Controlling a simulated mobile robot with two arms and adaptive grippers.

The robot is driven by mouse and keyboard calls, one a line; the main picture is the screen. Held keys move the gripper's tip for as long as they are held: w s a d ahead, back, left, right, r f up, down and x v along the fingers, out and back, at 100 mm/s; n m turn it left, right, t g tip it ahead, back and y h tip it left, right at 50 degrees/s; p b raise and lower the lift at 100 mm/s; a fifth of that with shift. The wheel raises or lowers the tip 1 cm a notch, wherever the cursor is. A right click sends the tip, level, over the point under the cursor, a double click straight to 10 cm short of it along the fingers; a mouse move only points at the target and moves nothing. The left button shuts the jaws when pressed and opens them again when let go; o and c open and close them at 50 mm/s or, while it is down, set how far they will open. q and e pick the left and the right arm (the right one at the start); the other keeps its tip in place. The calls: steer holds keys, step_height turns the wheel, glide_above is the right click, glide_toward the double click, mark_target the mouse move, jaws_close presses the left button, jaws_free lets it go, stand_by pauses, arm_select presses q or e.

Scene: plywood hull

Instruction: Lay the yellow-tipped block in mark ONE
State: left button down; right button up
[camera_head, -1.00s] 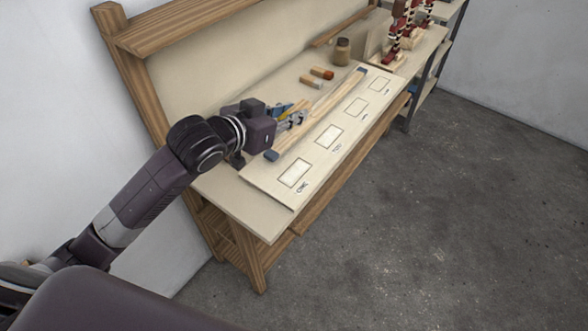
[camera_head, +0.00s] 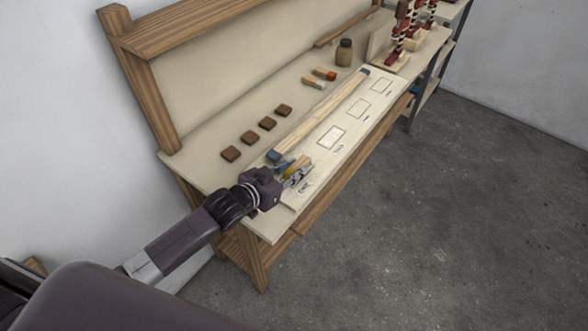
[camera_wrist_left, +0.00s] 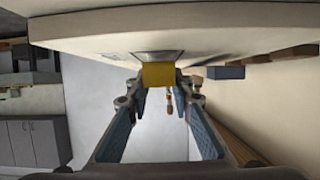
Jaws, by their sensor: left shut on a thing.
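My left gripper (camera_head: 296,175) is shut on the yellow-tipped block and is over the near end of the pale board, at mark ONE. The block's pale wooden part (camera_head: 301,162) shows beside the fingers in the head view. Its yellow end (camera_wrist_left: 158,74) shows between the fingertips in the left wrist view, close to the board surface. I cannot tell whether the block touches the board. The ONE label (camera_head: 304,189) shows just in front of the gripper; the mark's outline is mostly hidden by the gripper and block. My right gripper is not in view.
The board (camera_head: 350,149) carries further empty outlined marks, including TWO (camera_head: 332,137). A long wooden strip with blue ends (camera_head: 325,108) lies behind them. Several brown squares (camera_head: 267,123), two orange- or red-tipped blocks (camera_head: 320,78) and a jar (camera_head: 344,53) stand farther back on the bench.

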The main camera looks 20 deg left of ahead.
arm_select(q)
steer(key=shift+f, duration=0.35)
steer(key=c, duration=1.7)
jaws_free()
steer(key=b+v, duration=0.1)
steer(key=v, duration=1.1)
